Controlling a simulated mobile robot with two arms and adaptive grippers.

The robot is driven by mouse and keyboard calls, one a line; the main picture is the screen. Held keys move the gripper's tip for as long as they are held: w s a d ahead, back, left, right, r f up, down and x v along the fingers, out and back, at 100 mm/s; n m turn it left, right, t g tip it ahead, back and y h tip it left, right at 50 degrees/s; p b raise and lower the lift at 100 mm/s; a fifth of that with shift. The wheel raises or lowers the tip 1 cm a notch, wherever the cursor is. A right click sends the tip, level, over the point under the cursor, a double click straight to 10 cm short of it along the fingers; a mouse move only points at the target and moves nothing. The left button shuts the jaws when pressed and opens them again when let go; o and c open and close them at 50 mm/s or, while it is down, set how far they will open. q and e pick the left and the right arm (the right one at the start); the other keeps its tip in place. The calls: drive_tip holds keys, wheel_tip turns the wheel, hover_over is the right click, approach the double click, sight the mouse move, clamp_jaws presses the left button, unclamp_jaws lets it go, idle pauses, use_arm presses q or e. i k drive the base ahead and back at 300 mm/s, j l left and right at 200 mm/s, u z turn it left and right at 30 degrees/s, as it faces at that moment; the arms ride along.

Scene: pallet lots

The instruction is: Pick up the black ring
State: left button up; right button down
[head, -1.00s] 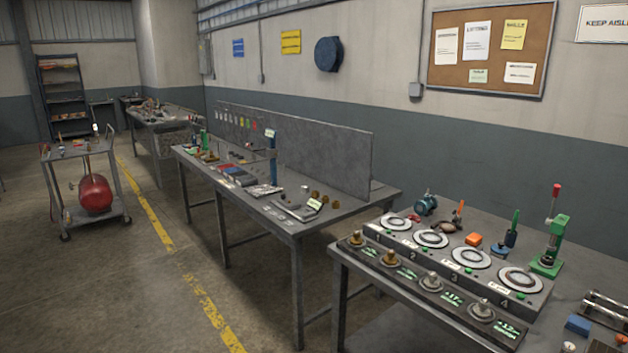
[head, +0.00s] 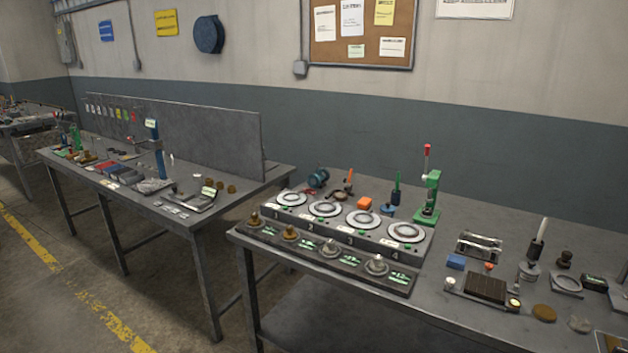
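I cannot single out a black ring for certain. On the right-hand bench, a fixture (head: 333,231) numbered 1 to 4 carries a row of round pale plates with darker grey circles on them, such as the plate at number 4 (head: 405,232) and the plate at number 1 (head: 290,199). Whether a loose ring lies on any of them is too small to tell. Neither of my grippers shows in the head view.
A second bench (head: 228,208) with small parts stands left. Floor with a yellow line (head: 30,240) is open at left.

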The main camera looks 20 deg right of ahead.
sight(427, 211)
drive_tip(key=z, duration=2.95)
drive_tip(key=u, duration=1.65)
drive_tip(key=i+u, duration=0.5)
